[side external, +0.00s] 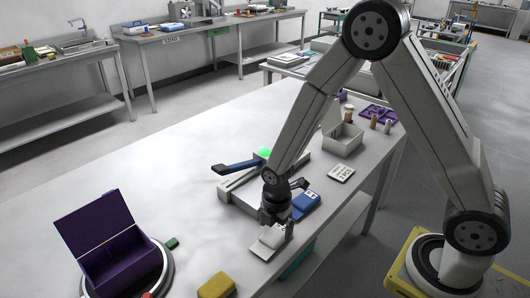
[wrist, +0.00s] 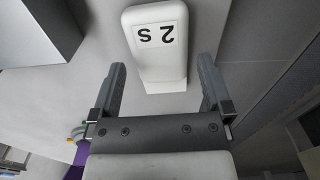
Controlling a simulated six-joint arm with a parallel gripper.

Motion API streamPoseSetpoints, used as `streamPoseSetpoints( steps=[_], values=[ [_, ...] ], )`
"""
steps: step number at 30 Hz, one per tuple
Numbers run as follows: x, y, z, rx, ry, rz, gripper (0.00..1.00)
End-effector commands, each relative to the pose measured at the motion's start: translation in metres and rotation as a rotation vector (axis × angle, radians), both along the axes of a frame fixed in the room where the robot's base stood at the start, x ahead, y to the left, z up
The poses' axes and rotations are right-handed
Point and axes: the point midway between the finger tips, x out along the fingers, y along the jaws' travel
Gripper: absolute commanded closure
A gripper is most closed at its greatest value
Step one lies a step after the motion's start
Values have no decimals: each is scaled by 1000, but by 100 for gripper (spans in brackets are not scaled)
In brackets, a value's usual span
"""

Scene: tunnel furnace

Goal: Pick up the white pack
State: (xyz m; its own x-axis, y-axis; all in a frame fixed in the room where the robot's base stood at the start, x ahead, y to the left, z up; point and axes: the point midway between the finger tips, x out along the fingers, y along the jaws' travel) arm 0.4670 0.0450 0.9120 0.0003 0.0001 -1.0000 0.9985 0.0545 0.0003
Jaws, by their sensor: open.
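The white pack (wrist: 158,72) shows in the wrist view as a rounded white block with black characters that read upside down. Its near end reaches between the fingertips of my gripper (wrist: 161,65). The gripper is open, with a finger on each side and a gap between each finger and the pack. In the side view my gripper is low over the front part of the table, and a pale block (side external: 270,240) shows at its end. I cannot tell there how much of that is pack and how much is gripper.
A blue pack (side external: 306,201) lies close to the right of my wrist. Behind it are a lettered white item (side external: 342,174) and a pale open bin (side external: 342,139). An open purple box (side external: 110,245) and a yellow block (side external: 216,286) are at the front left. The table's left middle is clear.

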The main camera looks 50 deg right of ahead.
Motion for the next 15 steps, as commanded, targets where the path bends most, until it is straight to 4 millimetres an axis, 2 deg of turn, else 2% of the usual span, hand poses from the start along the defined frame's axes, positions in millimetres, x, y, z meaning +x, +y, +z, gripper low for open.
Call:
streamPoseSetpoints(
  steps=[6,15],
  values=[
    [0,0,-19,0,3,0,0],
    [0,0,-24,0,0,0,0]
  ],
)
